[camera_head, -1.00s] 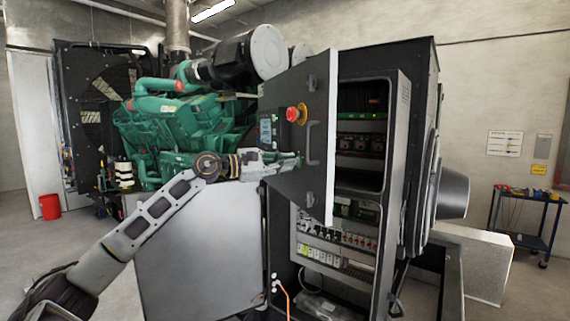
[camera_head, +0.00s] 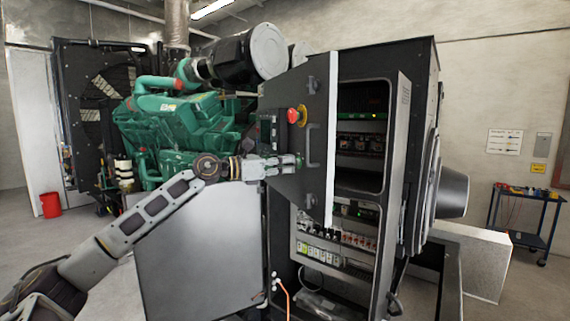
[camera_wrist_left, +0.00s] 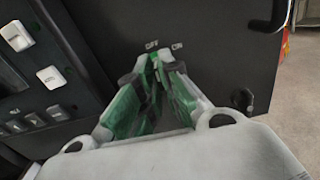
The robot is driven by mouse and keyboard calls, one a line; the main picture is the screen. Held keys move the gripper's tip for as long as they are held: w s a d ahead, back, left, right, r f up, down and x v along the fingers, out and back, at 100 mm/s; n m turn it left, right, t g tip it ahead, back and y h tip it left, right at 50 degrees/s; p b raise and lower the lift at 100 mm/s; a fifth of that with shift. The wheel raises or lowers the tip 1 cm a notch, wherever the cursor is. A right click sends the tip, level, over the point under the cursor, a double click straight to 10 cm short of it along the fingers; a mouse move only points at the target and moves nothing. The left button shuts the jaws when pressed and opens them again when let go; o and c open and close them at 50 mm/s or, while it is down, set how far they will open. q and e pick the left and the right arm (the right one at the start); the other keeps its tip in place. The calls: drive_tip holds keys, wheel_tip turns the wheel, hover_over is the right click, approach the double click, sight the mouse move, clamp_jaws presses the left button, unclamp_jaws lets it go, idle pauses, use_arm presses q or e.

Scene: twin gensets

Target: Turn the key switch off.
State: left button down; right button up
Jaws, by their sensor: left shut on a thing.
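The key switch sits on the dark control door (camera_head: 318,95) of the open cabinet, under the white OFF and ON labels (camera_wrist_left: 164,46) in the left wrist view. My left gripper (camera_head: 297,161) reaches this door from the left, at the lower part of the panel. In the left wrist view its green-padded fingers (camera_wrist_left: 158,68) close together just below the labels, shut on the key switch. The fingers hide the key, so its angle cannot be read. My right gripper is not in view.
A red emergency stop knob (camera_head: 293,115) with a yellow ring sits above my left gripper, and a door handle (camera_head: 313,146) beside it. White buttons (camera_wrist_left: 50,77) line the panel's left. A green engine (camera_head: 180,125) stands behind. A tool cart (camera_head: 527,220) is far right.

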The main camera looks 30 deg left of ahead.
use_arm(q)
drive_tip(key=shift+n, duration=0.4)
drive_tip(key=c, duration=1.6)
unclamp_jaws()
drive_tip(key=shift+s+a, duration=0.15)
drive_tip(key=shift+s+a, duration=0.45)
drive_tip(key=shift+s, duration=0.15)
drive_tip(key=shift+v, duration=1.5)
